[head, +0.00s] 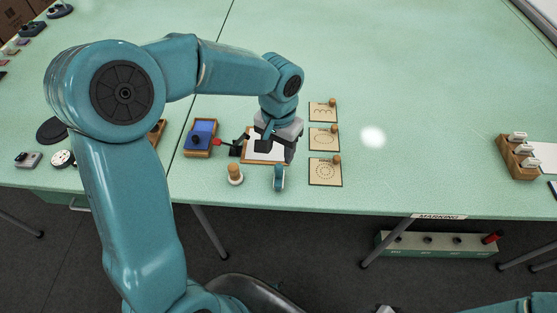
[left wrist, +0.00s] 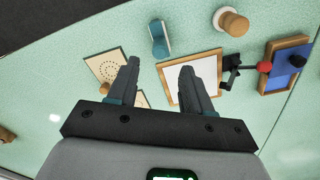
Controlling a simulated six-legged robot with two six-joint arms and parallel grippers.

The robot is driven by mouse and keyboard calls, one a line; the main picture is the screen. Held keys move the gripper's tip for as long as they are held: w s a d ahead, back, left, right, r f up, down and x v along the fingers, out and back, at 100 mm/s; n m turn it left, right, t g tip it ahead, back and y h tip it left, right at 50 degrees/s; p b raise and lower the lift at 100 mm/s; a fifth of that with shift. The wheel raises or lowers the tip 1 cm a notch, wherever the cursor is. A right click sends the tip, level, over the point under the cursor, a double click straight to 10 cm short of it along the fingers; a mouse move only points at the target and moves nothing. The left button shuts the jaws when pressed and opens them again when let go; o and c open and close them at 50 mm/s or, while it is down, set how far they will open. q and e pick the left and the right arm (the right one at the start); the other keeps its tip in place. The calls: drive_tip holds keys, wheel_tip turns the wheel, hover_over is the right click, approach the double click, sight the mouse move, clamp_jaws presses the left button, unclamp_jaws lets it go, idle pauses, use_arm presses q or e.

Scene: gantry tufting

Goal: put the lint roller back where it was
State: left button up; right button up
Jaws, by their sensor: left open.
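The lint roller looks to be the small teal and white piece (head: 279,178) near the table's front edge; it also shows in the left wrist view (left wrist: 158,38). My left gripper (head: 276,150) is open and empty over the clipboard-like board with a white sheet (head: 258,152). Its two fingers stand apart in the left wrist view (left wrist: 160,68), with the teal piece beyond their tips and not between them. Of my right gripper, at most a small grey tip (head: 385,309) shows at the bottom edge.
Pattern cards with wooden knobs (head: 325,171) stand right of the roller. A wooden-topped stamp (head: 235,174) stands to its left, and a blue pad in a wooden tray (head: 200,138) behind that. A wooden rack (head: 518,155) is far right; the table between is clear.

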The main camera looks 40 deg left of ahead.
use_arm(q)
drive_tip(key=shift+r, duration=2.05)
drive_tip(key=shift+w, duration=0.1)
